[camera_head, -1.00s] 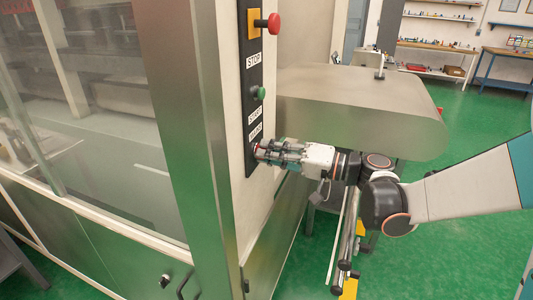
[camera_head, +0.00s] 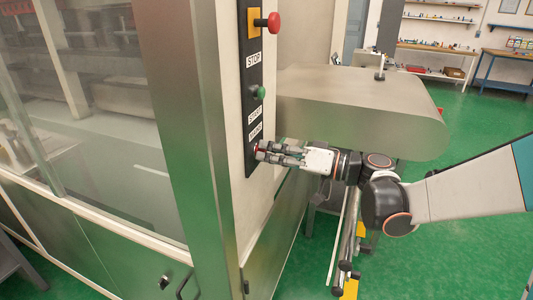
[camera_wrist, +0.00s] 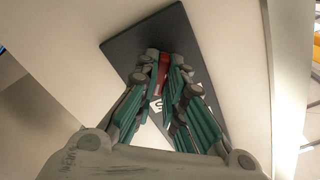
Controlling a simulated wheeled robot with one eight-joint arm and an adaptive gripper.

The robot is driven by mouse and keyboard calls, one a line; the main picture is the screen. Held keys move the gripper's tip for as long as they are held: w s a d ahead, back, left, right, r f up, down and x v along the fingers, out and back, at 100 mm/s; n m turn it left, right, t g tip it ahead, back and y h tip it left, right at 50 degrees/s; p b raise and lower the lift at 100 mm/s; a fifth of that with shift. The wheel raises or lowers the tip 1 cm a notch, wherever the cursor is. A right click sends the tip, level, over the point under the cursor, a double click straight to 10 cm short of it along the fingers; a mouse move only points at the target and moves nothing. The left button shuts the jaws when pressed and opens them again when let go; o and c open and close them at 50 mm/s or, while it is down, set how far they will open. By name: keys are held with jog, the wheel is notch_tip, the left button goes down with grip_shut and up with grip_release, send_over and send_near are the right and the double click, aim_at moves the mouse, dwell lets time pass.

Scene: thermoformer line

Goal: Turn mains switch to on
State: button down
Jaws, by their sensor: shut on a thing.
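The mains switch (camera_wrist: 162,72) is a small red handle low on the dark control panel (camera_head: 251,75), below a label reading MAINS. My gripper (camera_head: 262,151) reaches it from the right, and its fingers are closed around it. In the wrist view my gripper (camera_wrist: 160,78) has the red handle between its two fingertips, with the dark panel behind. The fingers hide most of the switch, so I cannot read its on or off marks.
Above on the panel are a green start button (camera_head: 261,93) and a red stop button (camera_head: 273,23) on a yellow base. A rounded metal housing (camera_head: 360,105) stands right of the panel, above my gripper.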

jog(key=shift+n, duration=0.5)
jog(key=shift+n, duration=1.4)
jog(key=shift+n+b, duration=0.3)
jog(key=shift+n, duration=1.1)
